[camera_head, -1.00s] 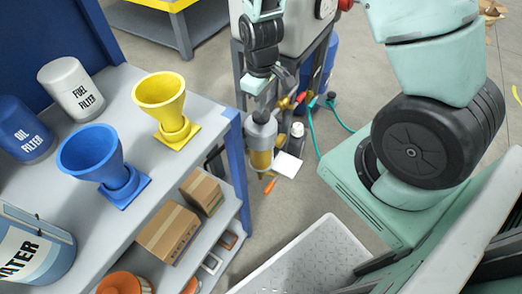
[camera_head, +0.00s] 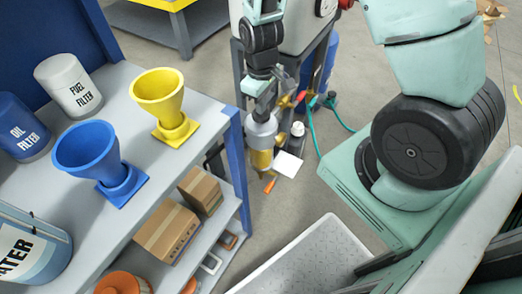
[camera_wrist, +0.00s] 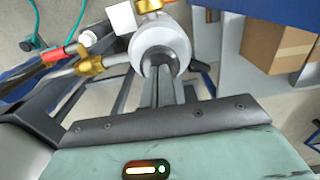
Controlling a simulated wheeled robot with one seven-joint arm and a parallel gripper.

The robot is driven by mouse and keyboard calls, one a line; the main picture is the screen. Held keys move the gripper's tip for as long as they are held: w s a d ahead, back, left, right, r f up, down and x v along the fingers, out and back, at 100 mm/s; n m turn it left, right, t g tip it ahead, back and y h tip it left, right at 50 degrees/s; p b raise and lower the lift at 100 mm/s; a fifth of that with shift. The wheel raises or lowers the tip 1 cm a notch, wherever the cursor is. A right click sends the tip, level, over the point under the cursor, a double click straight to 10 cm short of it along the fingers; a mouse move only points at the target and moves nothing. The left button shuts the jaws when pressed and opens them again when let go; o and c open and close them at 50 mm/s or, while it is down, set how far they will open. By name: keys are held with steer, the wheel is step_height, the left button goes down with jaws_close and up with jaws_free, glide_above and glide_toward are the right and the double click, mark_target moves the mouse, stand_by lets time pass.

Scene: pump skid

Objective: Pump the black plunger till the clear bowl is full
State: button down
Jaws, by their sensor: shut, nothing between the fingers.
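The pump unit has a round, light grey head (camera_head: 261,131), seen from above in the wrist view (camera_wrist: 160,42). The black plunger (camera_wrist: 159,60) shows as a dark round part at the middle of the head, partly covered by my fingers. Below the head hangs the clear bowl (camera_head: 261,160), which looks amber; I cannot read its fill level. The bowl is hidden in the wrist view. My gripper (camera_wrist: 161,78) is shut and empty, its fingertips pointing at the plunger. I cannot tell whether they touch it. In the head view my gripper (camera_head: 266,108) is right above the head.
Brass fittings (camera_wrist: 88,66) with a red handle (camera_wrist: 57,54) sit beside the head. A white square piece (camera_head: 288,164) is next to the bowl. A shelf bench (camera_head: 205,105) with blue and yellow funnels stands left. A blue tank (camera_head: 327,65) stands behind.

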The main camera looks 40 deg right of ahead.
steer(key=shift+f+b, duration=0.6)
steer(key=shift+f, duration=0.45)
steer(key=shift+r, duration=0.1)
steer(key=shift+r+p, duration=1.6)
steer(key=shift+p, duration=0.1)
step_height(320, 180, up, 6)
steer(key=p, duration=0.5)
